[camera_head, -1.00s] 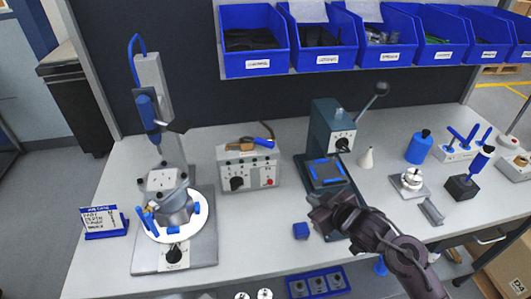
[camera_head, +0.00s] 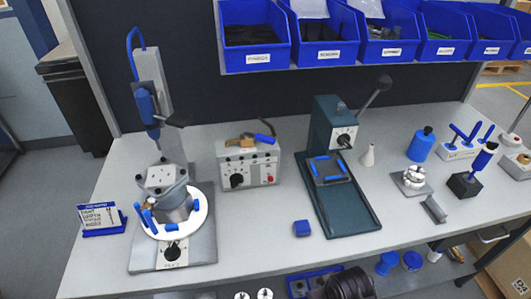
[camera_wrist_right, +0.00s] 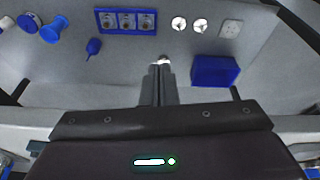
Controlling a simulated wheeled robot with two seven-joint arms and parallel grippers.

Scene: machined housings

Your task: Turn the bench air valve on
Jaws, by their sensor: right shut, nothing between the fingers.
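No part in view is clearly marked as the bench air valve. Black knobs show on the fixture base (camera_head: 172,252), on the grey control box (camera_head: 236,180) and on the green press (camera_head: 344,140); I cannot tell which, if any, is the valve. My right gripper (camera_wrist_right: 161,66) is shut and empty in the wrist view, pointing over the lower shelf and apart from these knobs. In the head view only a dark part of my arm shows at the bottom edge. My left gripper is not in view.
The lower shelf (camera_wrist_right: 65,90) carries a blue tray of parts (camera_wrist_right: 127,10), two silver discs and a blue box (camera_wrist_right: 214,70). Blue bins (camera_head: 325,38) hang above. The front middle is fairly clear.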

